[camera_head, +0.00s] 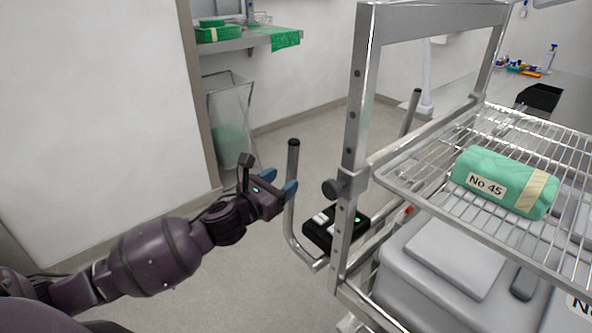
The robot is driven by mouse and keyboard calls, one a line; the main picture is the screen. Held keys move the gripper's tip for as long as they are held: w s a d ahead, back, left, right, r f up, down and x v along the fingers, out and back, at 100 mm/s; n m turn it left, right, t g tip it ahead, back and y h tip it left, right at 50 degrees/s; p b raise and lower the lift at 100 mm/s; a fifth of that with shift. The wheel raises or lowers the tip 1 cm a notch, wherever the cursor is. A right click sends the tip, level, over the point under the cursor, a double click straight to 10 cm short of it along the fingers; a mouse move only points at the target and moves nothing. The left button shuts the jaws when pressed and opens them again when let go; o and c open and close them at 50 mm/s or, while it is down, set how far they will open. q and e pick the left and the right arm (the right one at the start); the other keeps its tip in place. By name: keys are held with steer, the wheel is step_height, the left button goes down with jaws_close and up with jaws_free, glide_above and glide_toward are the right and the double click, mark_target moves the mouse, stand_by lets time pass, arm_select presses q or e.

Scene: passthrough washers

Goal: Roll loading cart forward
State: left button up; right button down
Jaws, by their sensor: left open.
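The loading cart (352,130) is a metal frame standing on the right, with a wire rack (450,165) and upright push handles. The near handle (292,180) is a grey bar with a dark top end. My left gripper (281,187) has blue fingertips and is open at the near handle, its fingertips at or just beside the bar; I cannot tell whether they touch it. A second handle bar (411,112) stands farther back, partly behind the frame. My right gripper is not in view.
A green wrapped pack marked No 45 (505,181) lies on the wire rack, above grey containers (440,265). A black box with a green light (335,228) is on the cart's near side. A clear bin (230,120) stands beneath a wall shelf (235,44). Floor left of the cart is clear.

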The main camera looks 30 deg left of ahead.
mark_target(296, 171)
arm_select(q)
steer(key=shift+w+d, duration=0.2)
steer(key=shift+w, duration=1.3)
steer(key=shift+w+d, duration=0.2)
steer(key=shift+w, duration=1.3)
jaws_close()
